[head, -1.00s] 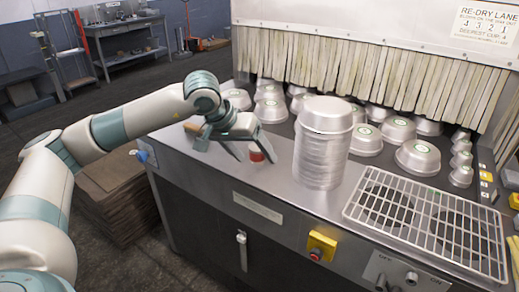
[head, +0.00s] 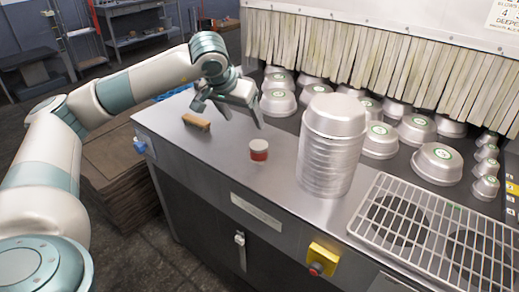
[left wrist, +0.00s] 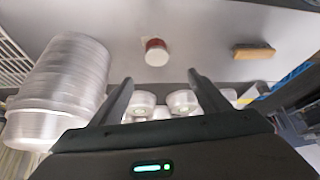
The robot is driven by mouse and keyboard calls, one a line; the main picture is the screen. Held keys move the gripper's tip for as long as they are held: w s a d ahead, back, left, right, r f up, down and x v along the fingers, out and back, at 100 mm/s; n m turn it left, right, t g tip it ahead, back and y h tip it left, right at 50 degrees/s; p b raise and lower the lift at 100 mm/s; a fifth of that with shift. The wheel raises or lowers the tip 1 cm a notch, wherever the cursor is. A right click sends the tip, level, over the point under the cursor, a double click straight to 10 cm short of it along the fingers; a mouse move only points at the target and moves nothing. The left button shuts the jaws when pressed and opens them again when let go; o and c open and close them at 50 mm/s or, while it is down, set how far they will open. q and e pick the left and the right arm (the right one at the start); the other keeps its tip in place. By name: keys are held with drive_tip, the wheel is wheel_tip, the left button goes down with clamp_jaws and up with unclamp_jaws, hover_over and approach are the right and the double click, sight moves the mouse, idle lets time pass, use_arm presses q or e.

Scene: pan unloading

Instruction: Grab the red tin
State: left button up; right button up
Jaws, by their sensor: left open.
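The red tin (head: 259,150) is a small round tin with a pale lid and a red side. It stands upright on the steel counter, left of the stack of pans. It also shows in the left wrist view (left wrist: 157,52), beyond the fingertips and between their lines. My left gripper (head: 231,115) is open and empty, above and behind the tin, apart from it. Its two fingers also show in the left wrist view (left wrist: 160,84). My right gripper is not in view.
A tall stack of metal pans (head: 328,145) stands close right of the tin. A brown wooden block (head: 196,121) lies to the left. Several upturned pans (head: 278,101) sit behind, before a strip curtain. A wire grate (head: 430,225) is at the right. The counter's front is clear.

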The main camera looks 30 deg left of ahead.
use_arm(q)
drive_tip(key=shift+x, duration=0.8)
drive_tip(key=p, duration=0.4)
approach(258, 145)
drive_tip(key=x, duration=0.4)
drive_tip(key=shift+w+a+f, duration=0.15)
drive_tip(key=shift+w+a, duration=0.2)
drive_tip(key=shift+w, duration=0.05)
drive_tip(key=shift+w+f, duration=0.2)
drive_tip(key=shift+f, duration=0.2)
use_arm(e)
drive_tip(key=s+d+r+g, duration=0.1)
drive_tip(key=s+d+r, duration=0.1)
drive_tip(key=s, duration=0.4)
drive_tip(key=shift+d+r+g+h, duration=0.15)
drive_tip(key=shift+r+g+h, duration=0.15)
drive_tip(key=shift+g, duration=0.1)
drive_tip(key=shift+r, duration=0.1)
use_arm(q)
drive_tip(key=shift+w+f+p, duration=0.15)
drive_tip(key=shift+f+p, duration=0.15)
drive_tip(key=shift+p, duration=0.3)
drive_tip(key=x, duration=0.1)
drive_tip(key=p+x, duration=0.2)
drive_tip(key=shift+d+f, duration=0.25)
drive_tip(key=shift+f, duration=0.15)
drive_tip(key=shift+w+f, duration=0.2)
drive_tip(key=shift+f, duration=0.2)
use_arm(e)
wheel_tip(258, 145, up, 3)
